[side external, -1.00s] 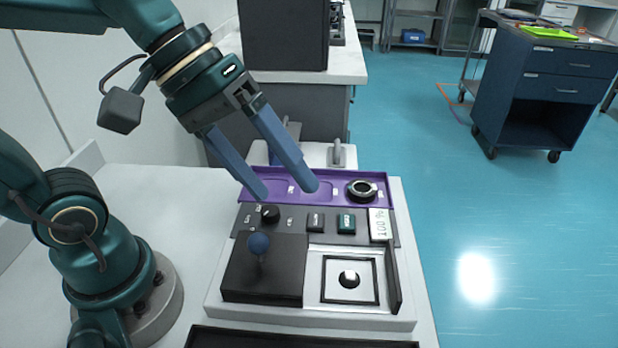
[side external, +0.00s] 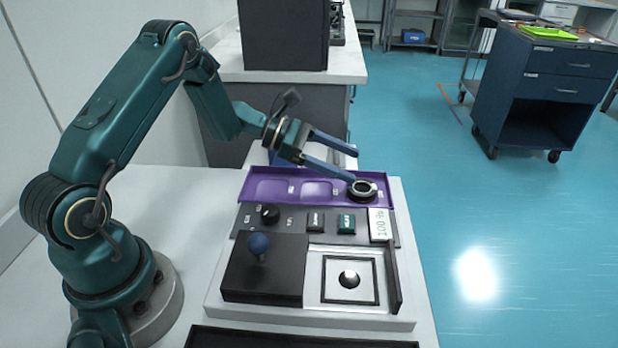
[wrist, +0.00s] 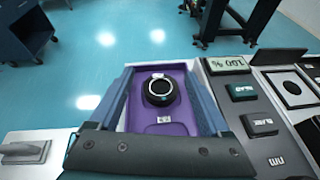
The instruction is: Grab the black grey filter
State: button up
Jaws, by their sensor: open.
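The black grey filter (side external: 362,189) is a dark ring with a lighter rim. It lies at the right end of the purple tray (side external: 262,175). In the wrist view the filter (wrist: 160,91) shows between my two blue fingers, beyond their near parts. My gripper (side external: 352,166) is open and empty, reaching in from the left with its fingers spread near the filter. One finger ends close to the filter's left edge in the side view; I cannot tell whether it touches. The tray's other compartments look empty.
In front of the tray is a grey panel with a knob (side external: 270,214), a black button (side external: 315,222), a green button (side external: 346,223) and a "100 %" display (side external: 380,225). A blue ball-topped stick (side external: 258,244) rises from the black box. A framed plate (side external: 349,279) sits at right.

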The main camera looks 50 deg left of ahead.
aim_at(364, 187)
jog(key=f, duration=0.2)
jog(key=s+f+n, duration=0.1)
jog(key=shift+a+f, duration=0.15)
jog(key=shift+a, duration=0.25)
jog(key=shift+f, duration=0.2)
jog(key=shift+x, duration=2.4)
jog(key=c, duration=1.1)
jog(key=shift+o, duration=0.2)
jog(key=shift+r, duration=0.1)
